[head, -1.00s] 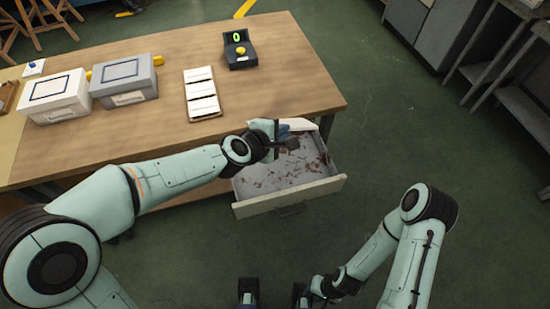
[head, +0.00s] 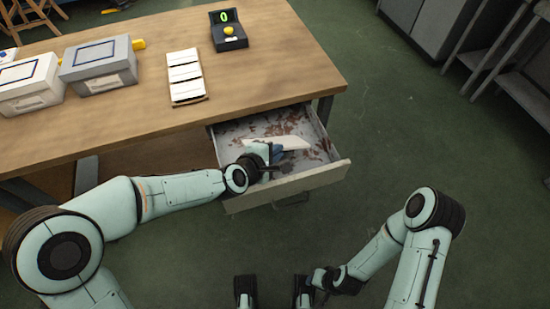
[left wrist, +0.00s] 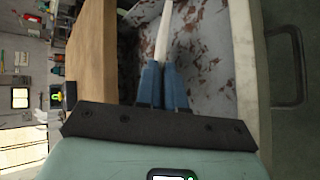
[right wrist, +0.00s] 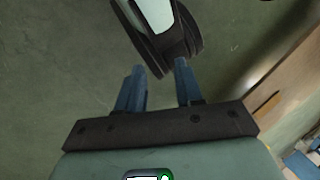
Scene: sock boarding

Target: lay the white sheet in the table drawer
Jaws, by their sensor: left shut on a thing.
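The white sheet (head: 292,143) shows as a thin pale strip over the open table drawer (head: 335,172), within its outline. My left gripper (head: 272,152) is shut on the sheet near the drawer's left and front part. In the left wrist view, the blue fingers (left wrist: 162,68) pinch the sheet (left wrist: 163,35), which is seen edge-on above the drawer floor. I cannot tell whether the sheet touches the floor. My right gripper (right wrist: 158,78) is open and empty in the right wrist view, away from the drawer.
The drawer floor has several reddish-brown flakes or patches. On the wooden table (head: 150,125) stand a grey box (head: 98,66), a white box (head: 30,85), a board with white cards (head: 186,75) and a dark device with a green display (head: 228,32). The floor right of the drawer is clear.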

